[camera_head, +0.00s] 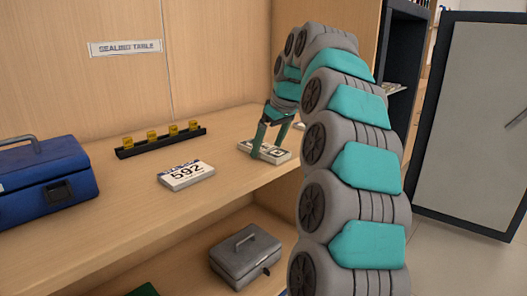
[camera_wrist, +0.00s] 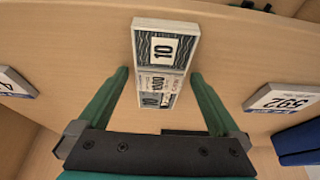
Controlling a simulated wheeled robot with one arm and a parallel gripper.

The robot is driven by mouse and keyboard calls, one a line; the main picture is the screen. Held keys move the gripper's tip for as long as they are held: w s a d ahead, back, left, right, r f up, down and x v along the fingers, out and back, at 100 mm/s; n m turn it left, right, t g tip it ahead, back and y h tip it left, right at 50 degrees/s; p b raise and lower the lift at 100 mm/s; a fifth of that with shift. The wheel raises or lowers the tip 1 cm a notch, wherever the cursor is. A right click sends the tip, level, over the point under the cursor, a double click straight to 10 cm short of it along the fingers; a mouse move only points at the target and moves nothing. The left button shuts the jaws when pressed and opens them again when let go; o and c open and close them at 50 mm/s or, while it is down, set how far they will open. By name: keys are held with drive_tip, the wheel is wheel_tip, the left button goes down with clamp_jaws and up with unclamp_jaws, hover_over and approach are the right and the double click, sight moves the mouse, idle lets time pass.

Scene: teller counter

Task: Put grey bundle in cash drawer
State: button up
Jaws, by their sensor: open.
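A flat grey-white bundle (camera_head: 246,147) with dark printed bands marked 10 lies on the upper counter. It also shows in the wrist view (camera_wrist: 165,48), running lengthwise between the fingers. My gripper (camera_head: 268,143) is open, with its green fingers pointing down over the bundle. In the wrist view my gripper (camera_wrist: 159,76) has one finger on each side of the bundle, with a gap on both sides. I cannot tell how far the fingertips are above the counter. I see nothing that is clearly the cash drawer.
A number block marked 592 (camera_head: 186,175) lies left of the bundle. Behind it is a black rack (camera_head: 160,142) with yellow pieces. A blue box (camera_head: 44,180) stands at far left. A grey metal box (camera_head: 245,256) sits on the lower shelf. A second number block (camera_wrist: 14,84) shows in the wrist view.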

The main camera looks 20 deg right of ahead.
sight(262, 147)
drive_tip(key=shift+c, duration=0.4)
drive_tip(key=c, duration=1.4)
drive_tip(key=shift+c, duration=0.2)
drive_tip(key=shift+r, duration=0.1)
drive_tip(key=shift+r, duration=1.7)
drive_tip(key=s+a+r+b, duration=0.1)
drive_tip(key=s+a, duration=0.3)
drive_tip(key=s, duration=1.1)
drive_tip(key=shift+s+a+r, duration=0.15)
drive_tip(key=shift+a+r, duration=0.05)
